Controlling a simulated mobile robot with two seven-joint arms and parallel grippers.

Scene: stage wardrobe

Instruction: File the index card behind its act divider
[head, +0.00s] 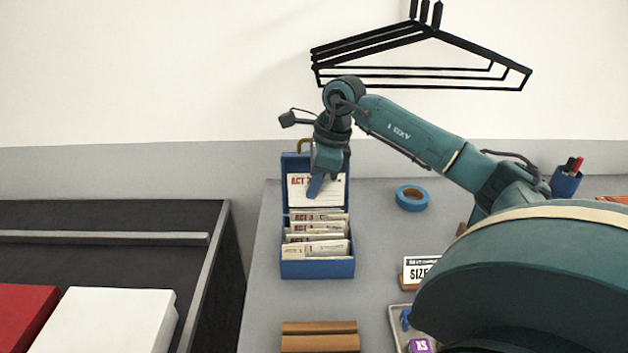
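The index card (334,196) is white with red lettering that starts "ACT"; the numeral is partly covered by a finger. It is upright in front of the open lid of the blue file box (318,268), above the box's rear. My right gripper (315,188) points down over the box and is shut on the card, one blue finger in front and the other hidden behind it. Several dividers and cards (315,248) with red act labels stand in rows in the box. Whether the card's lower edge touches those behind is unclear. My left gripper is not in view.
A grooved wooden block (320,337) lies in front of the box. Blue tape (412,198), a size sign (421,270), a tray (397,335) and a pen cup (565,182) are to the right. Black hangers (420,78) hang above. A dark bin (208,285) stands left.

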